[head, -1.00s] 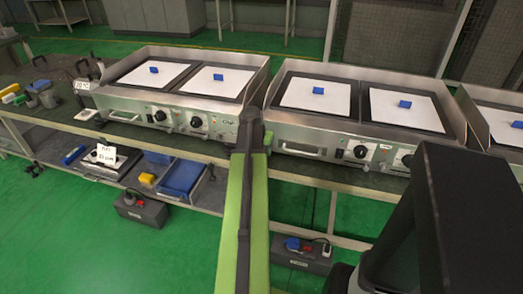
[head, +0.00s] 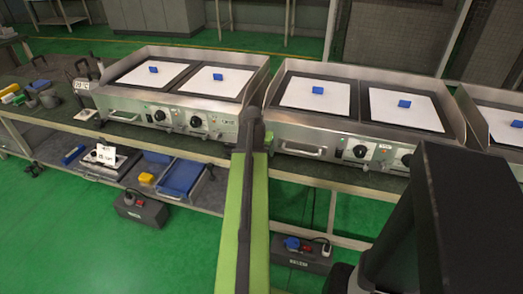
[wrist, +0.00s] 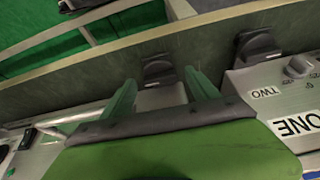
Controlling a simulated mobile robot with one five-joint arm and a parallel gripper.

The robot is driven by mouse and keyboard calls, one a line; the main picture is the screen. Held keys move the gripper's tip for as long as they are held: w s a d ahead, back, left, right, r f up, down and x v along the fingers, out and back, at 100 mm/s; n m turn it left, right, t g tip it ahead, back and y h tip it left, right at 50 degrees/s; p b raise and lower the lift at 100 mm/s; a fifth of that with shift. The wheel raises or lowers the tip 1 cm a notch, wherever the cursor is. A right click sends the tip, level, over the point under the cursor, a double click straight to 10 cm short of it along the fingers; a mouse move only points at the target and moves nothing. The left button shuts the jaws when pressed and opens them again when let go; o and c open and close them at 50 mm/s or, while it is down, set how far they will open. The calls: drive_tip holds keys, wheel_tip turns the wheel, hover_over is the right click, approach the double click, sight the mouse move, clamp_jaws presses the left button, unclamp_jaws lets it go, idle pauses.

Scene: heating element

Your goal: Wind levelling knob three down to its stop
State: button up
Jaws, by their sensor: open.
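My gripper (wrist: 160,76) is open in the wrist view, with two green fingers apart and nothing held. A black knob-like part (wrist: 158,69) shows beyond and between the fingertips; I cannot tell whether they touch it. A second black knob-like part (wrist: 257,46) is to the right. Labels TWO (wrist: 267,92) and ONE (wrist: 297,126) show at the right; no label three is readable, so I cannot tell which knob is three. In the head view my green arm reaches to the gap between two steel griddles, the left one (head: 160,106) and the middle one (head: 300,138); its fingers are hidden there.
The griddles stand on a long bench (head: 205,150). Blue blocks lie on their white plates. A lower shelf holds a blue tray (head: 182,178) and a yellow block (head: 147,178). Dark boxes (head: 140,209) sit near the green floor. The bench underside is partly open.

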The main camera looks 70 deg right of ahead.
drive_tip(key=p+v, duration=1.6)
drive_tip(key=v, duration=0.1)
drive_tip(key=shift+a+r, duration=0.15)
drive_tip(key=shift+r, duration=0.05)
drive_tip(key=shift+s+f, duration=0.1)
